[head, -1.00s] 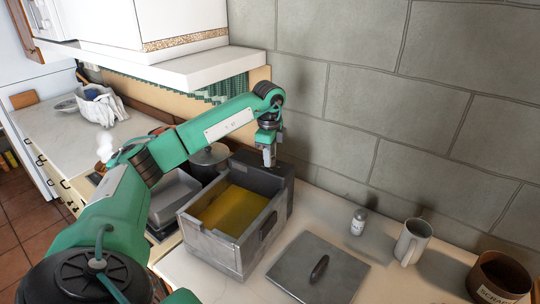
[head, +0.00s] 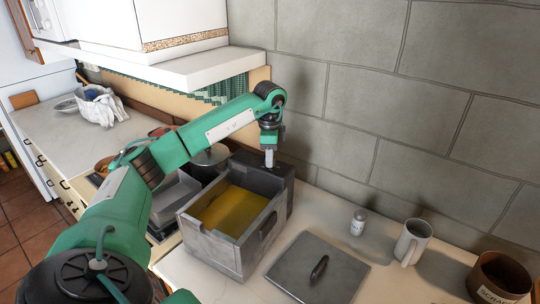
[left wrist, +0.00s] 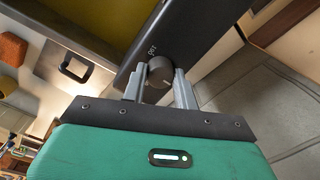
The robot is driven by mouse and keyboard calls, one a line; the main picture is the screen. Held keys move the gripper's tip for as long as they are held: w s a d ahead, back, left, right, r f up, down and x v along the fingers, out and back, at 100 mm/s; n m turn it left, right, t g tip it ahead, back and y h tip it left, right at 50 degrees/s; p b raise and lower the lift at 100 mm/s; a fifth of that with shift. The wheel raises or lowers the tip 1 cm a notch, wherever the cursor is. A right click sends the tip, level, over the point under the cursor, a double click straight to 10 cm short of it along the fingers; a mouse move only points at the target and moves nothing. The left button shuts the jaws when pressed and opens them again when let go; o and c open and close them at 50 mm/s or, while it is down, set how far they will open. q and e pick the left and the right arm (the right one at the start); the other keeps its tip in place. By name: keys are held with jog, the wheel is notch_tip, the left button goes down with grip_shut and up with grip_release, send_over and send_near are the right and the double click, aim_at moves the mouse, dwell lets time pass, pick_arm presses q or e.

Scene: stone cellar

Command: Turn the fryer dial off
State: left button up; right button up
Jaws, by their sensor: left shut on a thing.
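The fryer (head: 215,250) is a grey metal box with yellow oil in it, standing on the counter near the wall. Its dial (left wrist: 160,72) is a dark round knob on the dark panel at its back in the left wrist view, with small white lettering beside it. My left gripper (head: 268,164) points down at that panel in the head view. In the left wrist view its two fingers (left wrist: 159,84) stand on either side of the dial, shut on it. The dial is hidden in the head view. My right gripper is not in view.
A flat grey lid (head: 300,270) with a dark handle lies right of the fryer. A small shaker (head: 358,223), a mug (head: 412,242) and a brown pot (head: 498,277) stand further right. The stone wall (head: 400,110) is close behind.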

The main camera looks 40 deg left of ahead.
pick_arm(q)
jog(key=o, duration=1)
jog(key=shift+c, duration=0.2)
jog(key=shift+r, duration=0.15)
jog(key=shift+r, duration=0.25)
notch_tip(320, 180, up, 8)
jog(key=shift+s+d+f+b, duration=0.1)
jog(key=shift+s+f+b, duration=0.05)
jog(key=shift+b, duration=1)
jog(key=shift+s+r+p, duration=0.15)
jog(key=shift+r+p, duration=0.55)
jog(key=shift+r, duration=2)
